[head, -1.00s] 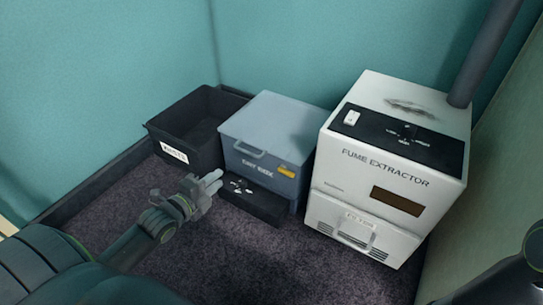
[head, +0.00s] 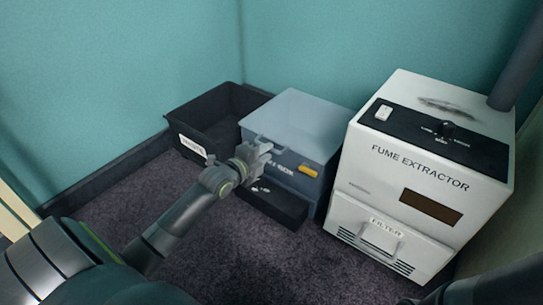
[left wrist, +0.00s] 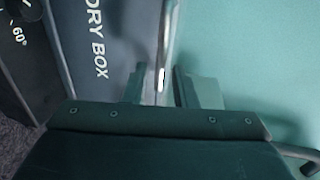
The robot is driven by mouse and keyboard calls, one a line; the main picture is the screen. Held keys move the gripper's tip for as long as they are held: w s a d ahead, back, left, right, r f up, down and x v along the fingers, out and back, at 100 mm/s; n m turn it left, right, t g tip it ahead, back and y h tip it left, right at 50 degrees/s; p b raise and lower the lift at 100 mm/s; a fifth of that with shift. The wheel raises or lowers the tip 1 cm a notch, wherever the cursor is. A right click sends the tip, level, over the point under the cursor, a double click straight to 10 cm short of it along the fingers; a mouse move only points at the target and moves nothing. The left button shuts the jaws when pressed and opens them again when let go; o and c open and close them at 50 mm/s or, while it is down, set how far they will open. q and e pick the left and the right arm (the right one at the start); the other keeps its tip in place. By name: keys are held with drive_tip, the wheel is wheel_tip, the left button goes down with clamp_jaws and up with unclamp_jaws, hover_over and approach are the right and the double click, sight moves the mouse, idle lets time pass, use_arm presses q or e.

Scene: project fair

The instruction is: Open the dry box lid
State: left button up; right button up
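The dry box (head: 312,184) is a blue-grey box on the dark carpet, with a yellow label on its front. Its light blue-grey lid (head: 305,120) is shut. My left gripper (head: 262,153) is at the upper left of the box front and hides part of its lettering and handle. In the left wrist view, the gripper (left wrist: 160,88) has its fingers apart, with the grey bar handle (left wrist: 166,45) between them. A small gap shows beside the bar, and the "DRY BOX" lettering is to its left. My right gripper is out of view.
A black open bin (head: 190,148) with a white label stands left of the box. A low black control unit (head: 283,208) sits in front of the box. The white fume extractor (head: 365,165) stands close on the right. Bare carpet (head: 240,255) lies in front.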

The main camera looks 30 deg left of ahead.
sight(272, 150)
use_arm(q)
drive_tip(key=shift+b+x, duration=0.65)
drive_tip(key=shift+x, duration=1.1)
drive_tip(key=shift+c, duration=0.4)
clamp_jaws()
